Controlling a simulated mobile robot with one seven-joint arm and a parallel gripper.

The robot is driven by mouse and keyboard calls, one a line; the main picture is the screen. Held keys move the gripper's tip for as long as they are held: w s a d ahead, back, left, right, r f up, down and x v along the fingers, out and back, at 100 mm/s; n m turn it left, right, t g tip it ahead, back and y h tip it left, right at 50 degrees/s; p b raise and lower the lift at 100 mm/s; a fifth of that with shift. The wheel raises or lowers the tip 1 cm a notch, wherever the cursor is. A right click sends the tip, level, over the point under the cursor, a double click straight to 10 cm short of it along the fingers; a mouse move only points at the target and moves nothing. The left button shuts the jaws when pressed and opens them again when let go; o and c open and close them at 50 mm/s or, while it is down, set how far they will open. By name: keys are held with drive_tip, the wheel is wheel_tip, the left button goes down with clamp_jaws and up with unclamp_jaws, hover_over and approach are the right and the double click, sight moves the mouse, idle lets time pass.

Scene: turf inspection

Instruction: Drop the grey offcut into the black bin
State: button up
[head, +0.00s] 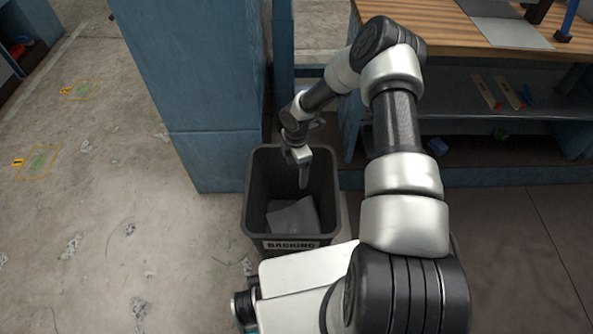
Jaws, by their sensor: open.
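The black bin (258,226) stands on the floor in the middle of the head view, with a label reading "BACKING" on its front rim. A grey offcut (292,217) lies inside the bin, low down and tilted against the wall. My gripper (303,180) points down over the bin's opening, above and apart from the grey piece. It is open and holds nothing that I can see. Its fingers are small and seen almost edge-on.
A blue cabinet or pillar (205,100) stands close behind the bin on the left. A wooden workbench (450,38) with grey sheets (512,33) on top is at the back right; its shelf (470,85) holds small items. The concrete floor (110,200) at left is mostly clear.

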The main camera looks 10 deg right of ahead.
drive_tip(key=shift+r, duration=0.15)
wheel_tip(320, 180, up, 17)
drive_tip(key=p, duration=0.3)
drive_tip(key=shift+r+p, duration=0.15)
drive_tip(key=shift+p, duration=0.2)
drive_tip(key=shift+r, duration=0.1)
drive_tip(key=s+d+r+m+t+h, duration=0.15)
drive_tip(key=s+r+m, duration=0.25)
drive_tip(key=r, duration=0.8)
drive_tip(key=s+d+r+m+t+h, duration=0.15)
drive_tip(key=s+r+m, duration=0.3)
drive_tip(key=r, duration=0.75)
drive_tip(key=s+a+r+m+t+y, duration=0.1)
drive_tip(key=s+a+r+m+y, duration=0.1)
drive_tip(key=s+r+m, duration=0.55)
drive_tip(key=s+a+r+m+t+y, duration=0.15)
drive_tip(key=s+r+m, duration=0.3)
drive_tip(key=s, duration=0.65)
wheel_tip(320, 180, up, 18)
drive_tip(key=p, duration=1.8)
drive_tip(key=shift+d+r, duration=0.25)
drive_tip(key=shift+h, duration=0.25)
